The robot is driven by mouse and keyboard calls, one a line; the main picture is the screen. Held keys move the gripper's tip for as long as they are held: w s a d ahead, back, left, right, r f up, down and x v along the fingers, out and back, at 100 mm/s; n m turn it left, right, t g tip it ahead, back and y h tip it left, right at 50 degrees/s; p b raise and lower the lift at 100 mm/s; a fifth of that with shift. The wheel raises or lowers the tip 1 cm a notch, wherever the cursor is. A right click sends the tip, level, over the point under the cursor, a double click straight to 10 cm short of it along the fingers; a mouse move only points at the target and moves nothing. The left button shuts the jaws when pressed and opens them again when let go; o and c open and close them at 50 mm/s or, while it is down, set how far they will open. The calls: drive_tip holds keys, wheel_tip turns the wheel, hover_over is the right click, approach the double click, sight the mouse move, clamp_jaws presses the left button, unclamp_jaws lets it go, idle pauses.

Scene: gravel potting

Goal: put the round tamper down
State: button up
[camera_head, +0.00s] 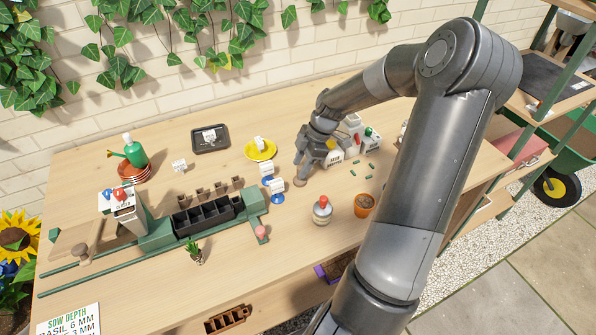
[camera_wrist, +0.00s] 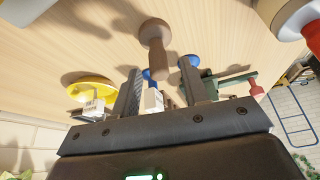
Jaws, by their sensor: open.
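The round tamper is a brown wooden piece with a wide round foot and a slim handle. In the wrist view the round tamper (camera_wrist: 158,52) stands on the table with its handle pointing toward my gripper (camera_wrist: 159,72). The handle's end lies between or just beyond the two open fingertips; I cannot tell exactly which. No contact with either finger shows. In the head view my gripper (camera_head: 303,170) is low over the middle of the table, and the tamper's foot (camera_head: 300,182) shows right under it. The rest of the tamper is mostly hidden there.
A yellow saucer (camera_head: 261,151) and blue saucers (camera_head: 274,196) stand left of my gripper. White containers (camera_head: 333,159) are close on its right. A red-topped jar (camera_head: 322,212) and an orange pot (camera_head: 364,205) stand in front. A black cell tray (camera_head: 203,216) sits in a green fixture.

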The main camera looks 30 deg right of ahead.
drive_tip(key=w+v, duration=0.1)
drive_tip(key=v, duration=0.7)
drive_tip(key=s+a+r+m+h, duration=0.5)
drive_tip(key=s+a+r+m, duration=0.2)
drive_tip(key=s+a+r, duration=0.3)
drive_tip(key=s+a+r+m+t, duration=0.2)
drive_tip(key=s+a+r+m, duration=0.1)
drive_tip(key=s, duration=0.3)
drive_tip(key=s+a+r+m+t, duration=0.2)
drive_tip(key=s+a+r+m, duration=0.1)
drive_tip(key=s+a+m, duration=0.2)
drive_tip(key=s+m, duration=0.1)
drive_tip(key=s, duration=0.1)
drive_tip(key=shift+s+r+t, duration=0.25)
drive_tip(key=shift+s+t, duration=0.1)
drive_tip(key=shift+t, duration=0.05)
